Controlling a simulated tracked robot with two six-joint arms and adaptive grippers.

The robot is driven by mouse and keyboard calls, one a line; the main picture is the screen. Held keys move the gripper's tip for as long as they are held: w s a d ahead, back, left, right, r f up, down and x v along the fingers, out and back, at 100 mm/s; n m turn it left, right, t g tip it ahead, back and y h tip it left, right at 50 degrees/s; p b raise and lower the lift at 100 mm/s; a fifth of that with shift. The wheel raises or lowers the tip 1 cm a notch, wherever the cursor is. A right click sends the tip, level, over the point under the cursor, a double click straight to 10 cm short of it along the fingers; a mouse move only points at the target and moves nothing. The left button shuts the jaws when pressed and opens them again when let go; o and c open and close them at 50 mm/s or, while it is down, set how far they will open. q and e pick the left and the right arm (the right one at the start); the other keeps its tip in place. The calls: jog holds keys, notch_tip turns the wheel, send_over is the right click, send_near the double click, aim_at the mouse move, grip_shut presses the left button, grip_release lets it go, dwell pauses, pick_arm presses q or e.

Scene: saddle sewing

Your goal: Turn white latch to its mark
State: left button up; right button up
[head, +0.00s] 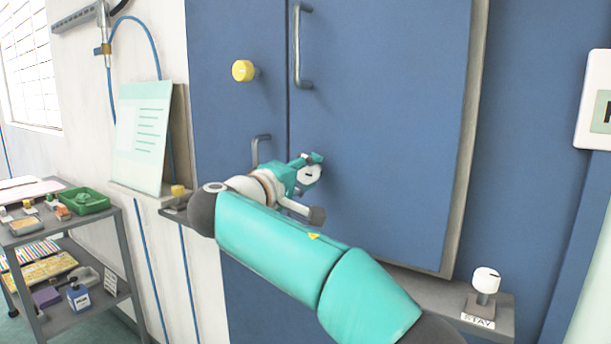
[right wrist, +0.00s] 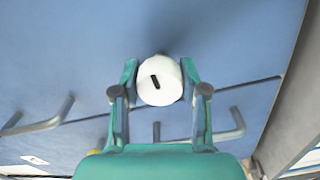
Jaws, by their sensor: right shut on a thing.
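The white latch (head: 311,174) is a round white knob on the blue cabinet door, partly covered by my right gripper in the head view. In the right wrist view the white latch (right wrist: 168,94) faces the camera, with a short black line on its face, tilted slightly from upright. My right gripper (head: 306,168) is shut on the latch, with one teal finger on each side of it in the right wrist view. I cannot make out the target mark on the door. My left gripper is not in view.
Grey bar handles (head: 303,48) and a yellow knob (head: 243,70) stick out from the blue doors. Another white knob (head: 486,279) stands on a grey ledge at right. A grey cart (head: 68,234) with a green tray (head: 98,207) stands at left.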

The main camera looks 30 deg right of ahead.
jog(key=shift+d+f, duration=0.1)
jog(key=shift+f, duration=0.15)
jog(key=o, duration=1.1)
jog(key=shift+o, duration=0.2)
jog(key=shift+r, duration=0.1)
jog(key=shift+s+a, duration=0.2)
jog(key=shift+a, duration=0.4)
jog(key=v, duration=1)
jog(key=shift+s+a, duration=0.15)
jog(key=shift+a, duration=0.25)
